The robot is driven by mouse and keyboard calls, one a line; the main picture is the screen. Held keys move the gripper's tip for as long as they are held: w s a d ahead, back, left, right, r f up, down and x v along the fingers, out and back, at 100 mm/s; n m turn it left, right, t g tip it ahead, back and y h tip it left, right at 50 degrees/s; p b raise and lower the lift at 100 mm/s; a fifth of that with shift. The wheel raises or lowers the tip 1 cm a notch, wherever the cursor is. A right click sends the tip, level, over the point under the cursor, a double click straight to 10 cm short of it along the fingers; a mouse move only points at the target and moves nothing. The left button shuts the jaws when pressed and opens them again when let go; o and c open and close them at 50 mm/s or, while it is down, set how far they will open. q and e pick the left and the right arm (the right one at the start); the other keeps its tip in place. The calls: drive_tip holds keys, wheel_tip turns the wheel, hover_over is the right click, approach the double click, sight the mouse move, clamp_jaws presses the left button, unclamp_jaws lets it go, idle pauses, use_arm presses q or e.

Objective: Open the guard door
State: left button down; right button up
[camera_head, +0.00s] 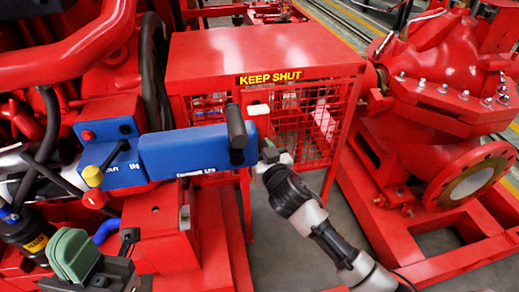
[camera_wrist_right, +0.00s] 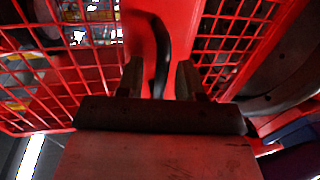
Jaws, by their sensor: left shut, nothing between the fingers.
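The mesh door appears closed in the head view. My right gripper (camera_head: 270,155) is in front of the door, its tips partly hidden there. In the right wrist view its two fingers (camera_wrist_right: 158,80) stand apart on either side of a dark curved handle (camera_wrist_right: 161,45), with red mesh behind; contact cannot be told. My left gripper (camera_head: 75,252), with greenish fingers, is at the lower left, shut, empty and away from the door.
A blue control box (camera_head: 185,153) with a black lever and yellow and red knobs stands left of my right gripper and covers part of the guard. A red pump with a flange (camera_head: 470,180) stands at the right. Red base rails cross the floor.

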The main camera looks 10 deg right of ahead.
clamp_jaws()
drive_tip(key=shift+s, duration=0.1)
